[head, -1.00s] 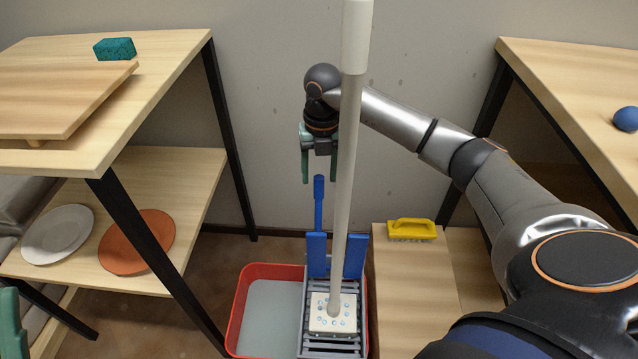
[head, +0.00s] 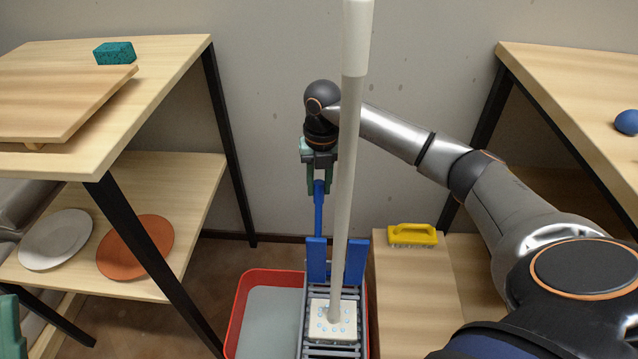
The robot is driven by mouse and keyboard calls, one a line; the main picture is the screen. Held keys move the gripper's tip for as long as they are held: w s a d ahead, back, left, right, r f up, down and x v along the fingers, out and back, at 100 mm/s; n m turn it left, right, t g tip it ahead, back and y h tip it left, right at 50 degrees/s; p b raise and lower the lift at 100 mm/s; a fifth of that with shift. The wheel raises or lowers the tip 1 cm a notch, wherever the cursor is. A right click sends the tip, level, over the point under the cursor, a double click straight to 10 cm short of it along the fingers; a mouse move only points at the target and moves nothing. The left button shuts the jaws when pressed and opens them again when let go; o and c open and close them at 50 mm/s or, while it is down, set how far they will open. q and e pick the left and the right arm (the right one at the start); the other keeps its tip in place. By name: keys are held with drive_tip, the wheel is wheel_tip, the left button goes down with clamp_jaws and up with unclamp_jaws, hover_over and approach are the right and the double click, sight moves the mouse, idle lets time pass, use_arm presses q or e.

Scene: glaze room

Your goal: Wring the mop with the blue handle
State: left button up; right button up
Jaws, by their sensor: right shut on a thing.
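The mop (head: 348,170) has a pale grey pole with a white upper end. It stands nearly upright, its pale block head (head: 333,318) with light blue dots resting on the grey slatted wringer (head: 334,350). The blue handle (head: 318,215) is the wringer's lever, rising behind the wringer's blue plates (head: 317,258); the mop pole is not blue. My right gripper (head: 319,188) points down and is shut on the top of the blue lever. A green finger of my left gripper (head: 9,326) shows at the lower left edge; its opening is hidden.
A red bucket (head: 238,310) with greyish water sits under the wringer. A yellow brush (head: 412,235) lies on a low wooden bench (head: 405,290) to the right. A shelf at left holds a white plate (head: 56,240), an orange plate (head: 137,248) and a teal sponge (head: 114,53).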

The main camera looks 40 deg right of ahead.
clamp_jaws()
idle(0.7)
drive_tip(key=shift+s+a+r+h+p, duration=0.25)
drive_tip(key=shift+s+a+h+p, duration=0.1)
drive_tip(key=shift+s+p, duration=0.2)
drive_tip(key=s+a, duration=0.1)
drive_tip(key=s+a+t+h+p, duration=0.1)
drive_tip(key=s, duration=0.1)
drive_tip(key=shift+a+r+t, duration=0.15)
drive_tip(key=shift+a+t, duration=0.1)
drive_tip(key=shift+t, duration=0.05)
drive_tip(key=shift+s+a+t, duration=0.3)
drive_tip(key=shift+s+a, duration=0.25)
